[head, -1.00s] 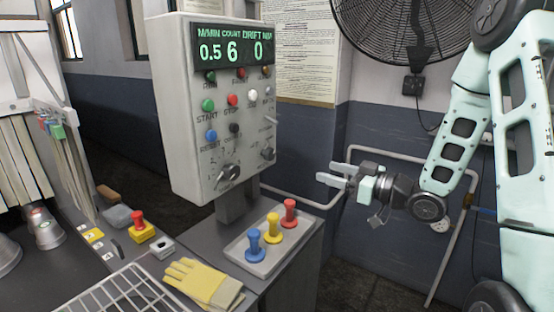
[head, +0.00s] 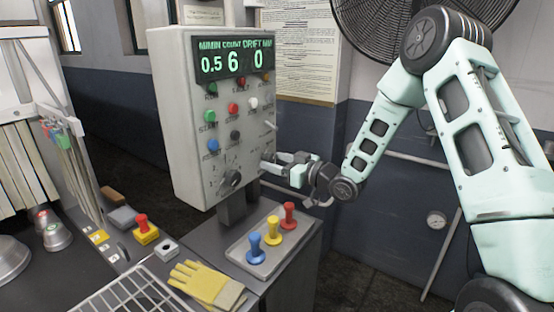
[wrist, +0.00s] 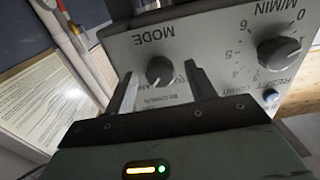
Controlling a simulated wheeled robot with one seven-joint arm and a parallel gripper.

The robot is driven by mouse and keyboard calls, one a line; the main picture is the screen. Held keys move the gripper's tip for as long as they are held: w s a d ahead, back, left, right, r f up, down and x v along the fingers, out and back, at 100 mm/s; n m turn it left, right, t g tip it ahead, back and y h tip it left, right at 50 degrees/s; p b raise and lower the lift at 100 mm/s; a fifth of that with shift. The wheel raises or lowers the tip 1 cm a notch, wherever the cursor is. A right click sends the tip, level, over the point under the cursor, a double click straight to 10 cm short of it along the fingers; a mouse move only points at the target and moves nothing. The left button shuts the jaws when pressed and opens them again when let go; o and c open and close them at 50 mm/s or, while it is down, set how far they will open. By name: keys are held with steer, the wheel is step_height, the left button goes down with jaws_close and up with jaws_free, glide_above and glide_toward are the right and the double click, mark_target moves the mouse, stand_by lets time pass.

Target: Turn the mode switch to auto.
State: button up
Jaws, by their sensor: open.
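The mode switch (wrist: 159,70) is a dark round knob on the grey control panel (head: 186,120), under an upside-down MODE label in the wrist view. Its small position markings are too blurred to read, and I cannot tell where it points. My gripper (wrist: 158,78) is open, with one finger on each side of the knob in the wrist view. I cannot tell whether the fingers touch it or stop short of it. In the head view my gripper (head: 272,158) is at the panel's lower right edge and hides the mode switch.
A larger speed knob (head: 229,180) sits to the left of the mode switch in the head view. Push buttons and a toggle lever (head: 270,126) are above. Below stands a tray (head: 240,257) with red, yellow and blue handled pieces, beside yellow gloves (head: 205,283).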

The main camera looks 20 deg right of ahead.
steer(key=shift+w, duration=0.1)
steer(key=c, duration=1)
steer(key=shift+o, duration=0.2)
steer(key=shift+f+b, duration=0.15)
steer(key=shift+b, duration=0.35)
steer(key=n+b, duration=1.4)
steer(key=b, duration=0.9)
steer(key=shift+f+n, duration=0.15)
steer(key=shift+n, duration=0.15)
steer(key=n+b, duration=0.1)
steer(key=b, duration=0.1)
steer(key=n+b, duration=0.2)
steer(key=shift+r, duration=0.25)
steer(key=shift+r+n+b, duration=0.1)
steer(key=shift+n+b, duration=0.2)
steer(key=shift+b, duration=0.15)
